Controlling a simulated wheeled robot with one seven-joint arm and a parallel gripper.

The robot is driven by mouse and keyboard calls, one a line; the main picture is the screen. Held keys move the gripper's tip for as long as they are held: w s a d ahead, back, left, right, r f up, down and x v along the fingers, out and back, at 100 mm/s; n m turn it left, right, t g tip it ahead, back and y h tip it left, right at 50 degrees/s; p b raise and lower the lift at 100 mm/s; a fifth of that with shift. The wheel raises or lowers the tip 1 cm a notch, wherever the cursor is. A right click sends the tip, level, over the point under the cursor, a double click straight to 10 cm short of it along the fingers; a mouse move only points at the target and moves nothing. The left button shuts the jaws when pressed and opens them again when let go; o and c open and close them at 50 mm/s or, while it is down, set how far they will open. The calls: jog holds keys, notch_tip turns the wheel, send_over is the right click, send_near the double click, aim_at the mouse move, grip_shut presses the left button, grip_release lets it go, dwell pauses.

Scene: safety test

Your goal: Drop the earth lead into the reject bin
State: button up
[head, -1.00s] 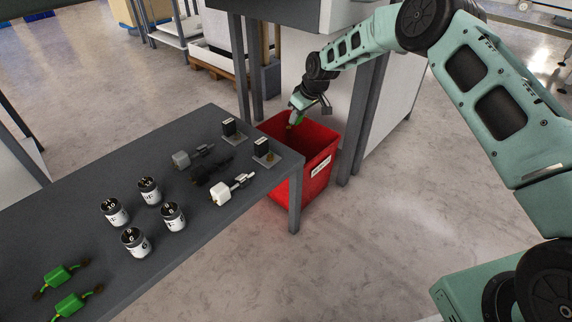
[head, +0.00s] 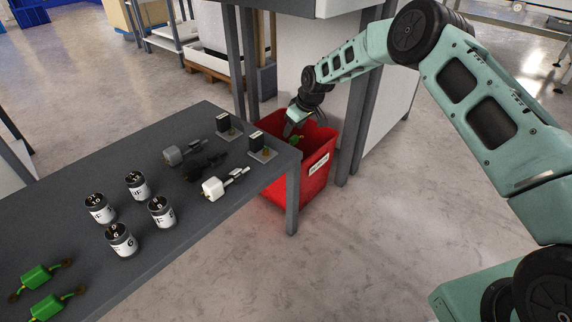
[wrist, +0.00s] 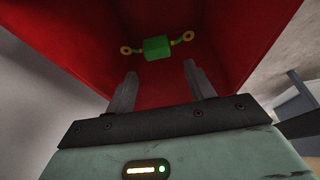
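The earth lead, a green block with a ring terminal at each end, shows inside the red reject bin (head: 318,168) in the head view, as a green patch (head: 297,139) just below my gripper (head: 289,128). In the wrist view the earth lead (wrist: 157,47) is beyond the fingertips, clear of both, against the red bin interior (wrist: 215,30). I cannot tell whether it rests on the bin floor or is in the air. My gripper (wrist: 160,80) is open and empty, with its fingers spread, over the bin opening.
The grey table (head: 190,245) stands left of the bin. It holds two more green leads (head: 40,277) (head: 48,307), several black-and-white canisters (head: 161,213), grey, black and white connectors (head: 213,188), and two small stands (head: 263,154). Grey posts (head: 361,120) rise behind the bin.

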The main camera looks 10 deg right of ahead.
jog(key=p+v, duration=0.4)
jog(key=v, duration=0.3)
jog(key=shift+r+p, duration=0.3)
dwell(0.5)
